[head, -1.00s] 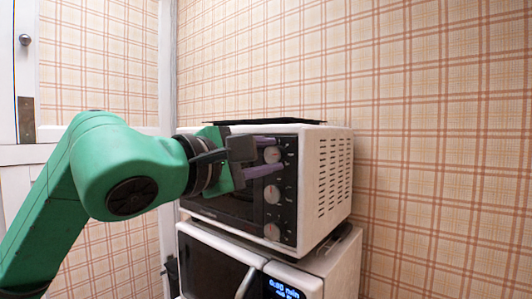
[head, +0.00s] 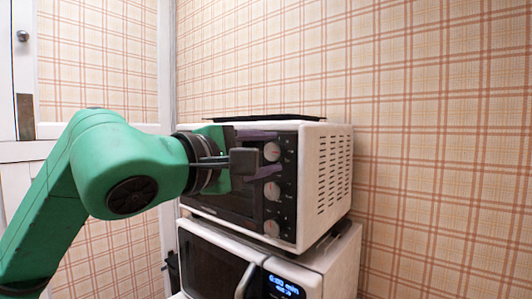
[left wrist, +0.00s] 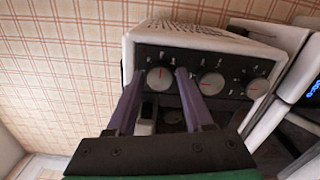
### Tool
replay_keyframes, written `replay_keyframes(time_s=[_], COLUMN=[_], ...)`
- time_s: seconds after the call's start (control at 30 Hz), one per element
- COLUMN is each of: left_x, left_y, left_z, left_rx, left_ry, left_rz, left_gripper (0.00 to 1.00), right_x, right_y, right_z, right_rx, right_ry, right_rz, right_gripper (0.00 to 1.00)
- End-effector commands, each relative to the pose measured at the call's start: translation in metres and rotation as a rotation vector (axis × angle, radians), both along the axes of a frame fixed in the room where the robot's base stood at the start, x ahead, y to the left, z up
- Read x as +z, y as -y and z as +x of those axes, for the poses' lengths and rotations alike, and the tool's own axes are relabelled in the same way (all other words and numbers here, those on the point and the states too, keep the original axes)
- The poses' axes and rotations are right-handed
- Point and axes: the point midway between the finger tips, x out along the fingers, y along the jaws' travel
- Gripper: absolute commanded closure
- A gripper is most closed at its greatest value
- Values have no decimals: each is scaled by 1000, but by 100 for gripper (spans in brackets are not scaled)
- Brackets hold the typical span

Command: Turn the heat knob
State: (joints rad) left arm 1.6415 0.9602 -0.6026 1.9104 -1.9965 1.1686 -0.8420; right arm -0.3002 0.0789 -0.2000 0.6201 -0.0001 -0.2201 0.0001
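The white toaster oven (head: 318,180) has a black front panel with three round silver knobs in a column. The top knob (head: 272,152) is leftmost in the left wrist view (left wrist: 160,78). The middle knob (head: 272,190) and bottom knob (head: 271,228) are clear of the fingers. The labels are too small to read. My left gripper (head: 279,153) is open, with one purple finger above and one below the top knob. In the left wrist view its fingertips (left wrist: 159,73) flank that knob; I cannot tell whether they touch it. My right gripper is out of view.
The oven stands on a white microwave (head: 312,270) with a lit blue display. A dark flat tray (head: 266,118) lies on the oven. A plaid wall (head: 440,150) is close behind and to the right.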

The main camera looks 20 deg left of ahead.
Motion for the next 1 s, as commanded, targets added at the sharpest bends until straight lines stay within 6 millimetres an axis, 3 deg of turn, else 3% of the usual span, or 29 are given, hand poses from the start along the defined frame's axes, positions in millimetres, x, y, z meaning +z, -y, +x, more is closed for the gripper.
replay_keyframes(time_s=[0.3,0.37,0.7,0.83,1.0], left_x=[-2,-3,-3,-1,0], left_y=[-5,-9,-44,-52,-54], left_z=[-9,-19,-110,-130,-136], left_rx=[3,3,3,2,1], left_ry=[2,3,5,3,0], left_rz=[-1,-1,-1,-1,0], left_gripper=[48,48,48,48,48], right_x=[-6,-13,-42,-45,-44], right_y=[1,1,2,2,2], right_z=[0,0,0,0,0], right_rx=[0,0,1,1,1], right_ry=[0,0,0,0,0], right_rz=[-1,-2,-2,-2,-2], right_gripper=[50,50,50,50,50])
